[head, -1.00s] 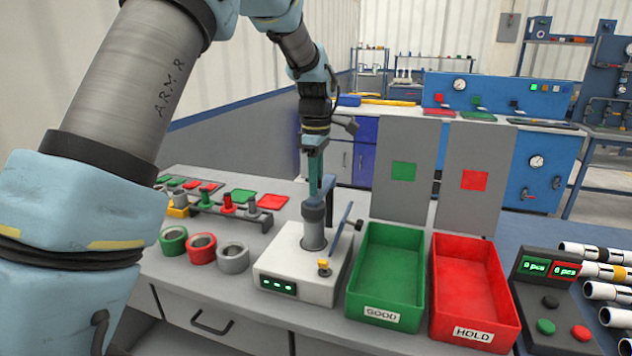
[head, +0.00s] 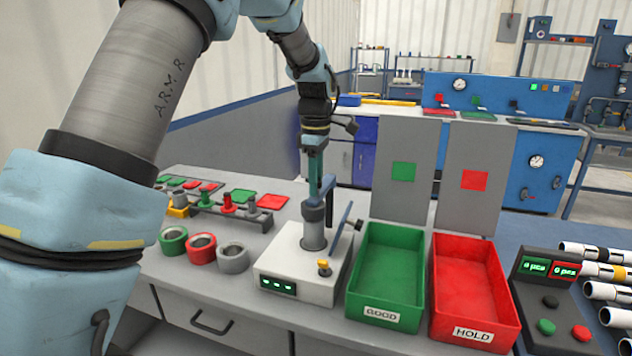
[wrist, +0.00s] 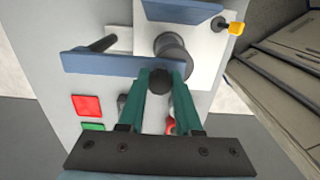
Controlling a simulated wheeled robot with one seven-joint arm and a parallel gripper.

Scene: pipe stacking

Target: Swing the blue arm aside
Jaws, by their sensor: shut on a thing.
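The blue arm (wrist: 110,63) is a flat bar running left to right just past my fingertips in the wrist view. In the head view a short upright blue piece (head: 328,182) shows beside my fingers, above the grey post (head: 313,238) of the white device (head: 297,278). My gripper (head: 317,195) points down over that post. In the wrist view its teal fingers (wrist: 172,92) close around a dark round knob (wrist: 160,85) at the right end of the blue arm. The fingers hide part of the knob, so how it joins the bar is unclear.
A slanted blue plate (head: 343,228) stands at the device's right side, with a yellow knob (head: 324,267) in front. The green GOOD bin (head: 385,318) and red HOLD bin (head: 475,332) stand to the right. Loose rings (head: 202,247) lie to the left.

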